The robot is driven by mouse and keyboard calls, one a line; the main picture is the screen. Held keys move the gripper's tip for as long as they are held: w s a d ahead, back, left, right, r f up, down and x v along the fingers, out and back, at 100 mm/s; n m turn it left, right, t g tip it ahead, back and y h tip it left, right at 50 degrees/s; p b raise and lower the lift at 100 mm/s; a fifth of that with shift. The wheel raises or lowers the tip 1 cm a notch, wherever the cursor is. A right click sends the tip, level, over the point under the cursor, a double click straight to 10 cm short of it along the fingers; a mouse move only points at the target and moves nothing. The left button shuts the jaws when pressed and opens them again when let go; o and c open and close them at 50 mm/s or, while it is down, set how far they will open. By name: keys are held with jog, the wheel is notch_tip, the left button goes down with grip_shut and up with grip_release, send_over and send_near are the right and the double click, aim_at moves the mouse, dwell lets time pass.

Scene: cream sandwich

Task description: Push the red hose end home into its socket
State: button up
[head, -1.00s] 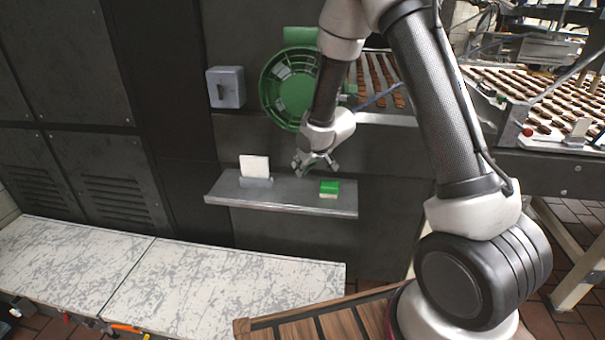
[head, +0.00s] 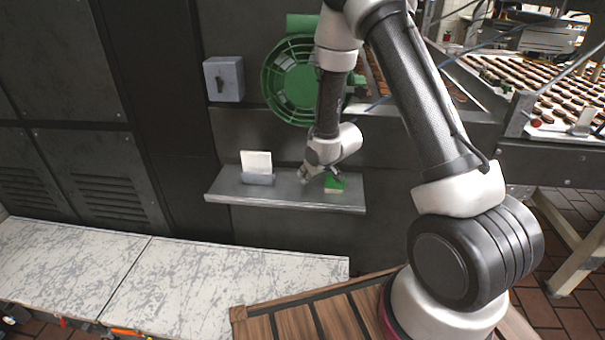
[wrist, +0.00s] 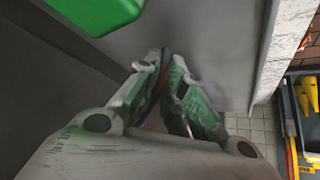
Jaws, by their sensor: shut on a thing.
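I cannot make out a socket in either view.
A green round fan (head: 290,80) and a grey switch box (head: 223,79) are above. A marbled worktop (head: 220,280) lies below.

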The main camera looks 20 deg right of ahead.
jog(key=shift+s, duration=0.1)
jog(key=shift+f, duration=0.1)
jog(key=o, duration=0.7)
